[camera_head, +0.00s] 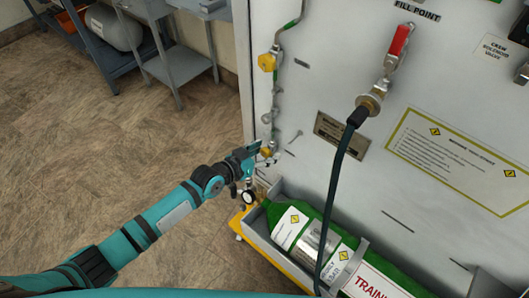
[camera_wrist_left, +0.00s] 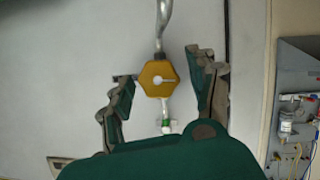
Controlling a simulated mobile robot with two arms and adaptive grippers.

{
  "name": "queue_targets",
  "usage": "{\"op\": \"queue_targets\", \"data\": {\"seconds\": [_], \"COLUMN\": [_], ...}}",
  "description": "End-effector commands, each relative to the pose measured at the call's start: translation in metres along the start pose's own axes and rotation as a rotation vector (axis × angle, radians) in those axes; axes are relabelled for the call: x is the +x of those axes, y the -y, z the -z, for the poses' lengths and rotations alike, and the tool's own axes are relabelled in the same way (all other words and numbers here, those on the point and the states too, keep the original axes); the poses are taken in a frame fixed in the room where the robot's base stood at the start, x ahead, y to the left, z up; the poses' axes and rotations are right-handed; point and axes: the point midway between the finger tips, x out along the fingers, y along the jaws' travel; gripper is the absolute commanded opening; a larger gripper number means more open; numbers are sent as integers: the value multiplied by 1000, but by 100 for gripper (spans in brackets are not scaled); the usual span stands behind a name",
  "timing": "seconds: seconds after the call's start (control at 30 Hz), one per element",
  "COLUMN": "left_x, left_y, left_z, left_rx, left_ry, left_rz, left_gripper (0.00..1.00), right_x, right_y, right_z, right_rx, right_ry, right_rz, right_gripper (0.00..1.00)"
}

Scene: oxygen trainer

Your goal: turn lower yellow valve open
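The lower yellow valve (camera_head: 267,152) sits on the left edge of the white panel, on a thin pipe. My left gripper (camera_head: 256,151) is at this valve. Its two fingers are apart, one on each side of the knob, with visible gaps in the wrist view; contact is not seen. The upper yellow valve (camera_head: 267,62) is higher on the same panel edge. My right gripper is not in view.
A pressure gauge (camera_head: 248,197) is just below the gripper. A dark hose (camera_head: 338,175) hangs from a fitting with a red handle (camera_head: 400,40). The brown floor (camera_head: 120,130) at left is open.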

Motion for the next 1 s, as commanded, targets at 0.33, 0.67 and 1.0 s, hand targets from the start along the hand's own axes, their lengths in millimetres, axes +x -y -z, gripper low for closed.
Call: {"op": "queue_targets", "data": {"seconds": [0.33,0.67,1.0], "left_x": [-6,-68,-116], "left_y": [0,0,0], "left_z": [-1,-2,0], "left_rx": [1,3,0], "left_ry": [0,3,1], "left_rz": [0,0,0], "left_gripper": [60,60,60], "right_x": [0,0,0], "right_y": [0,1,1], "right_z": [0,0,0], "right_rx": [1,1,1], "right_ry": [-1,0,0], "right_rz": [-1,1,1], "right_gripper": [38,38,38]}}
